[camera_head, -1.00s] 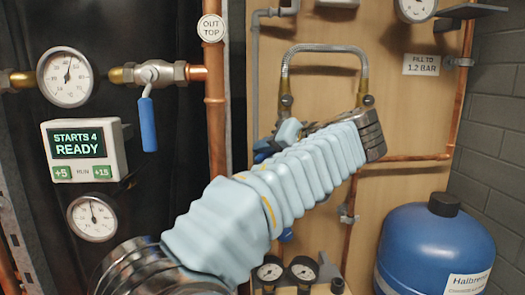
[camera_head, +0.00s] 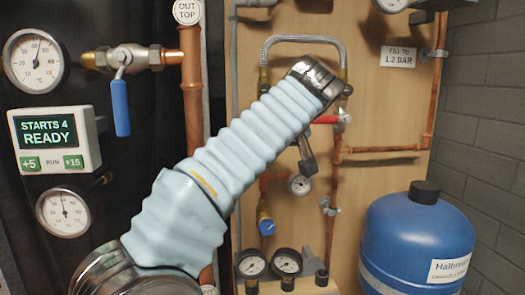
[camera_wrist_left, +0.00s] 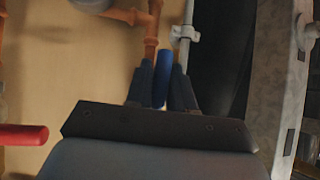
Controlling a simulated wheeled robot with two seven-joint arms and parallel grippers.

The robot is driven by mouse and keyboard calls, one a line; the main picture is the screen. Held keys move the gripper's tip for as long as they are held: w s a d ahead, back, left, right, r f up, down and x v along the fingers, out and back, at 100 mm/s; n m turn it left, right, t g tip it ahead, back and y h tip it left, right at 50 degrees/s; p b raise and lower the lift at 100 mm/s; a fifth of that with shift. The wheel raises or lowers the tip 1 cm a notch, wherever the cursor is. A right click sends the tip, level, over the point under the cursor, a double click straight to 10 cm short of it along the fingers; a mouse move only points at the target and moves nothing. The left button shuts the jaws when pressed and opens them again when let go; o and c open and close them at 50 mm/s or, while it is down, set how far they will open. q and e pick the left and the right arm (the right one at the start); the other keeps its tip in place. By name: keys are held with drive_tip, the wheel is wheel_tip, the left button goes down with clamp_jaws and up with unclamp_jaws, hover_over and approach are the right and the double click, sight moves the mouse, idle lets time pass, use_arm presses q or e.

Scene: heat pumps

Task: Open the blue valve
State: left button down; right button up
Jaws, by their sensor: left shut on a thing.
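In the left wrist view a blue lever handle (camera_wrist_left: 162,88) stands between the two dark fingers of my left gripper (camera_wrist_left: 161,68), which is shut on it. The handle lies near a copper pipe (camera_wrist_left: 150,40) on the wooden board. A separate blue lever (camera_head: 120,108) hangs down from a valve at the left, apart from my arm. My right gripper is in neither view.
A red handle (camera_head: 325,119) sits just right of my sleeve and also shows in the left wrist view (camera_wrist_left: 22,135). A braided hose (camera_head: 303,39) arches above my wrist. A blue tank (camera_head: 415,240) stands at right, gauges (camera_head: 286,262) below, and a READY display (camera_head: 48,132) at left.

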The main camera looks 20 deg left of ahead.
use_arm(q)
drive_tip(key=shift+w+d, duration=0.1)
drive_tip(key=shift+d, duration=0.15)
idle(0.3)
drive_tip(key=c, duration=1.1)
unclamp_jaws()
drive_tip(key=p+v, duration=0.3)
drive_tip(key=v, duration=1)
drive_tip(key=shift+s+r, duration=0.2)
drive_tip(key=shift+s, duration=0.15)
